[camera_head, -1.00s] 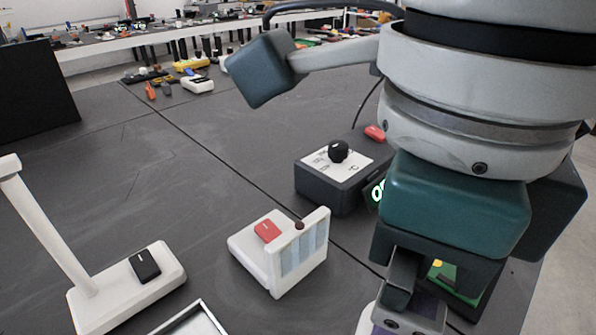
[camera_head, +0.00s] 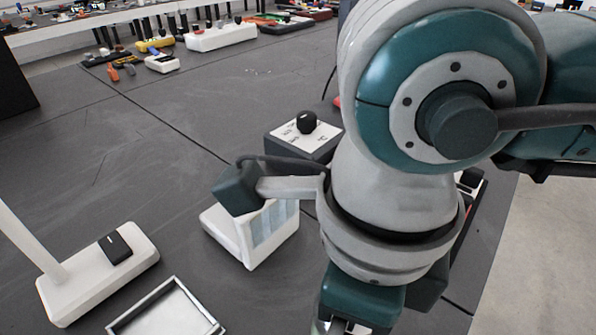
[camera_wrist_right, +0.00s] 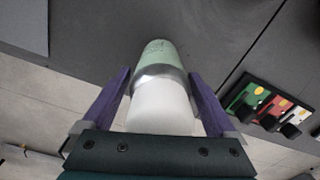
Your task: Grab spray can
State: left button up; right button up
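In the right wrist view, the spray can (camera_wrist_right: 160,105) has a wide white part nearest the camera, a silver band and a pale green far end. It lies between the two purple fingers of my right gripper (camera_wrist_right: 161,74). The fingers are spread, one on each side of the can, with narrow gaps showing; the tips are close to its sides, and contact there is unclear. In the head view my right arm fills the right side and hides the can and the fingers. My left gripper is in neither view.
In the head view, a white holder (camera_head: 219,232), a dark box with a knob (camera_head: 290,143), a white stand (camera_head: 98,284) and a tray (camera_head: 127,319) are near the arm. A panel with coloured switches (camera_wrist_right: 268,108) is right of the gripper. Open dark table lies left.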

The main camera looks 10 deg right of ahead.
jog(key=c, duration=1.4)
grip_shut()
jog(key=shift+r, duration=0.1)
